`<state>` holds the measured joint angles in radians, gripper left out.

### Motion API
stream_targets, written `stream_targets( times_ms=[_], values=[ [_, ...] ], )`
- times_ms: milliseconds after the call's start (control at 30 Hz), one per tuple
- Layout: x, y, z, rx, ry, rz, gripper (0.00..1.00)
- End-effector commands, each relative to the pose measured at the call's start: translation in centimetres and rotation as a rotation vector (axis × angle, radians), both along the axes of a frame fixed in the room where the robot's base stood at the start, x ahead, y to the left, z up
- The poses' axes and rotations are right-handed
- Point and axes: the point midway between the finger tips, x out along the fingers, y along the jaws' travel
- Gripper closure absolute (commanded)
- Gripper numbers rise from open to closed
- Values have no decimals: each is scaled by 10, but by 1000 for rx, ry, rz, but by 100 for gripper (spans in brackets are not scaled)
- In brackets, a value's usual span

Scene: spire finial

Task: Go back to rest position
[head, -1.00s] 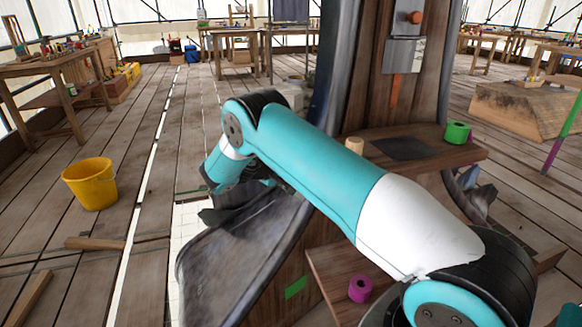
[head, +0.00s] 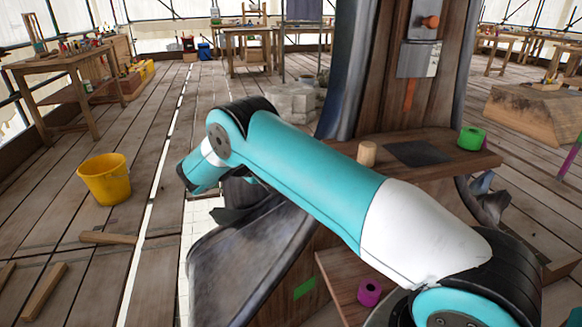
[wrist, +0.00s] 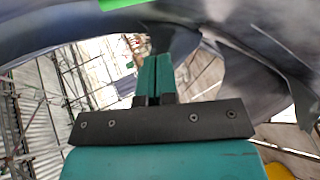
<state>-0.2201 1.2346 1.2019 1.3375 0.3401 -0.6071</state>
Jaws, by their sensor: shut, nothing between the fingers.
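My gripper (wrist: 154,78) shows in the wrist view with its two teal fingers together and nothing between them. In the head view my teal and white arm reaches from the lower right to the upper left, and its far end hangs left of the spire. The gripper's fingers are hidden in the head view. The wooden spire (head: 372,95) stands at the centre right, with a dark curved metal sheet (head: 255,260) sweeping out at its base. That dark curved metal also fills much of the top of the wrist view.
A wooden shelf (head: 455,165) holds a green ring (head: 471,138) and a wooden peg (head: 367,154). A magenta ring (head: 369,291) sits on a lower ledge. A yellow bucket (head: 105,179) and loose wood (head: 108,238) lie on the open floor at left.

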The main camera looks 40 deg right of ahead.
Motion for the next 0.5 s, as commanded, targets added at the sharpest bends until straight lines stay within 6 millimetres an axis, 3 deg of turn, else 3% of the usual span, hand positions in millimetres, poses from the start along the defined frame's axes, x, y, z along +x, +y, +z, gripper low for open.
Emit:
stream_targets(
  times_ms=[100,200,500],
  values=[
    [8,25,9,1,-3,5,100],
    [12,37,14,0,-2,4,100],
    [14,48,19,1,1,0,100]
  ],
)
